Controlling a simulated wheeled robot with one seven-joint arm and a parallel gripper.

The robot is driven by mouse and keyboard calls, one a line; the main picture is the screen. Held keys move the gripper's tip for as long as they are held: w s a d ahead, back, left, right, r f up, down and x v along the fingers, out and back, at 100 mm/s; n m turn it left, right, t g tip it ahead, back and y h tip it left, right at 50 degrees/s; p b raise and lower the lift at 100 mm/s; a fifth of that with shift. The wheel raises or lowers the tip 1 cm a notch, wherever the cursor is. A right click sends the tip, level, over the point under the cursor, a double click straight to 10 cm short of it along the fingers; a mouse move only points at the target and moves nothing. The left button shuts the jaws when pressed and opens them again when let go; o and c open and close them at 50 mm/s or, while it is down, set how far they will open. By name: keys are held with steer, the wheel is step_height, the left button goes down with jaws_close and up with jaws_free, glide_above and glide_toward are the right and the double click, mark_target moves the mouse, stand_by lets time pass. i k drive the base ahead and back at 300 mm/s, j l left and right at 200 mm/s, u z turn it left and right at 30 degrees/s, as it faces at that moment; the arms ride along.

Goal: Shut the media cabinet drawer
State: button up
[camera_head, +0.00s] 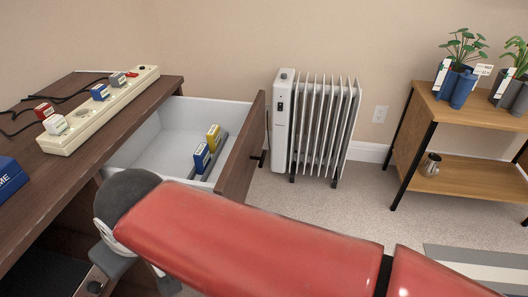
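The media cabinet (92,160) is a dark brown wooden unit at the left. Its drawer (165,140) is pulled well out toward the right, with a white interior. The brown drawer front (243,150) has a dark handle (259,158) on its outer right face. A blue-and-white item (201,157) and a yellow item (213,137) stand inside, near a grey divider. My red arm crosses the foreground from the lower right, hiding the drawer's near lower part. My gripper's fingers are not visible.
A power strip (105,108) with plugs and cords lies on the cabinet top; a blue box (8,178) is at the left edge. A white radiator (315,125) stands just right of the drawer front. A wooden shelf (440,182) with plants stands farther right, with carpet (365,207) between.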

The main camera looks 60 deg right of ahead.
mark_target(166, 144)
steer(key=k+z, duration=0.1)
steer(key=z, duration=0.35)
steer(key=k+l+z, duration=0.1)
steer(key=z, duration=0.35)
steer(key=l+z, duration=0.15)
steer(key=z, duration=0.3)
steer(key=k+l, duration=0.15)
steer(key=k+l+u, duration=0.15)
steer(key=l, duration=0.2)
